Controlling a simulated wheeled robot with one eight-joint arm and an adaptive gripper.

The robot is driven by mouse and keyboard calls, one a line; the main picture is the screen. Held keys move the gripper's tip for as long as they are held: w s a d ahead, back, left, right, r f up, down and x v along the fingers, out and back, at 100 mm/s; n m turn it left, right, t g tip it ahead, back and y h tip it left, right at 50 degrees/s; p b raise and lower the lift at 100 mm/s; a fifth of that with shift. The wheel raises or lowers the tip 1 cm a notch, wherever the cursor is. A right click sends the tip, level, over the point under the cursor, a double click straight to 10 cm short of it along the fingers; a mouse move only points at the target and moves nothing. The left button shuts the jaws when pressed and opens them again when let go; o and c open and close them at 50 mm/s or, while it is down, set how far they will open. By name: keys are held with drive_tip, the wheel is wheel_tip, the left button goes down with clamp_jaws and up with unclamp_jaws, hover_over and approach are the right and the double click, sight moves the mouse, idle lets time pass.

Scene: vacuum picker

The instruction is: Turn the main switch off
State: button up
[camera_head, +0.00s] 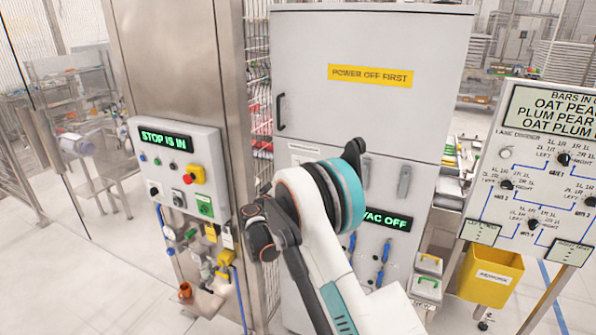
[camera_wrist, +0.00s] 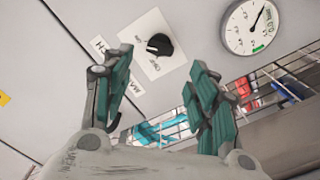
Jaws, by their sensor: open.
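The main switch (camera_wrist: 159,44) is a black rotary knob on a white plate in the wrist view. The plate has small print at its left and lower edges. A label with letters of its name is partly hidden by my left finger. My gripper (camera_wrist: 160,68) is open and empty, with its green-padded fingers apart. The knob shows just beyond and between the fingertips, with no visible contact. I cannot tell which mark the knob points to. In the head view my arm covers the cabinet's middle, and I can make out neither the switch nor the fingers.
A round gauge (camera_wrist: 257,26) is at the right of the knob. The grey cabinet (camera_head: 365,50) bears a yellow power-off-first sign (camera_head: 370,76) and a lit VAC OFF display (camera_head: 386,219). A control panel (camera_head: 181,170) with a red button stands at left, a selector board (camera_head: 530,190) at right.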

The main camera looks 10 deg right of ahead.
drive_tip(key=x, duration=0.8)
drive_tip(key=shift+p, duration=0.3)
drive_tip(key=shift+s, duration=0.15)
drive_tip(key=c, duration=1.1)
